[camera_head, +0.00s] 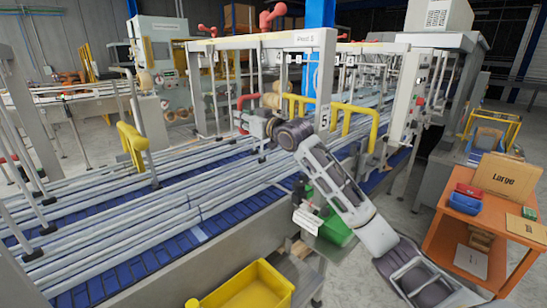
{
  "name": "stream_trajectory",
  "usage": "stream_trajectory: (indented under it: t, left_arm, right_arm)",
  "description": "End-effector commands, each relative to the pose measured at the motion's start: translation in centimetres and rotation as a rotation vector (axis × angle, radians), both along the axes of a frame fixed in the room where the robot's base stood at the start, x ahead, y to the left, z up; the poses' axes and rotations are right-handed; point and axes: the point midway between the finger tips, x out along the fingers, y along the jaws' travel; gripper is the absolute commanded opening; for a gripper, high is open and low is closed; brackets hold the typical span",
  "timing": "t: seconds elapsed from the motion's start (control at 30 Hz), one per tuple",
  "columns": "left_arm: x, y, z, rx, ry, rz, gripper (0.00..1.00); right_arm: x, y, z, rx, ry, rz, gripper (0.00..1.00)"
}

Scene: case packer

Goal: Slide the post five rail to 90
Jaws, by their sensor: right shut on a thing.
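The post five frame (325,75) is a pale grey gantry over the conveyor, with "Post 5" on its crossbeam and a "5" on its upright. Thin vertical rods hang from the beam down to long grey guide rails (150,215). My right gripper (241,121) reaches in from the lower right, under the beam and above the rails. It is shut on a part of the post five rail, mostly hidden by the jaws. A red bent handle (241,102) is close by it. Any scale reading is too small to read. My left gripper is not in view.
The blue conveyor belt (107,277) runs beneath the rails. Yellow handles (132,147) rise around it. A yellow bin (243,287) stands in front, and a green box (337,229) is under my right arm. An orange table (456,236) with trays stands at right.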

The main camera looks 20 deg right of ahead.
Motion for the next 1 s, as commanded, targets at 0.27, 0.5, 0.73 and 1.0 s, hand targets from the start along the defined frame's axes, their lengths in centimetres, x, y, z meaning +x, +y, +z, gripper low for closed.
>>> stream_trajectory:
  t: [0.27, 0.5, 0.73, 1.0]
  left_arm:
    - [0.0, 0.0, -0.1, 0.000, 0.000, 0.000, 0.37]
    - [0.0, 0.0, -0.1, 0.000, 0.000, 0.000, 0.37]
    - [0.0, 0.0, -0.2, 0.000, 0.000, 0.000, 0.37]
    - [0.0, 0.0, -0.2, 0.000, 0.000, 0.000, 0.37]
  right_arm:
    - [-0.3, -0.1, -0.2, 0.000, 0.003, 0.000, 0.00]
    - [-0.6, -0.2, -0.2, 0.000, 0.003, 0.000, 0.00]
    - [-0.8, -0.4, -0.2, 0.000, 0.003, -0.001, 0.00]
    - [-1.1, -0.5, -0.2, 0.000, 0.004, -0.001, 0.00]
